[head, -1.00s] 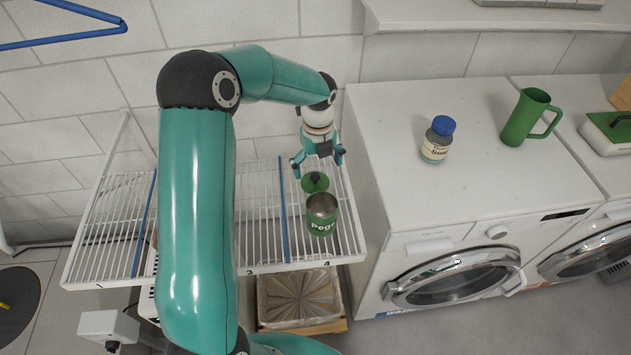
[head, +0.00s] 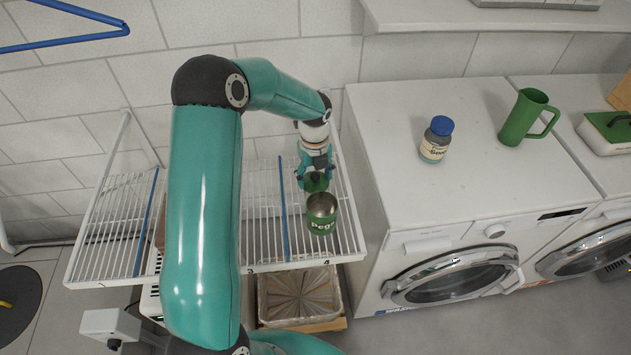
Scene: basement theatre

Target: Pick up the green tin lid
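The green tin lid (head: 317,186) with a dark knob lies on the white wire rack, just behind the open green tin (head: 322,222) lettered "Pegs". My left gripper (head: 316,177) is down over the lid, pointing downward, with its teal fingers around or beside the knob. The fingers hide part of the lid and knob. I cannot tell whether they grip it. The lid looks still on the rack. My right gripper is not in view.
The wire rack (head: 262,222) has blue dividers, and a tray (head: 300,297) sits below it. To the right, a washing machine (head: 400,130) bears a blue-capped jar (head: 437,140) and a green jug (head: 526,117). A blue hanger (head: 65,40) is at upper left.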

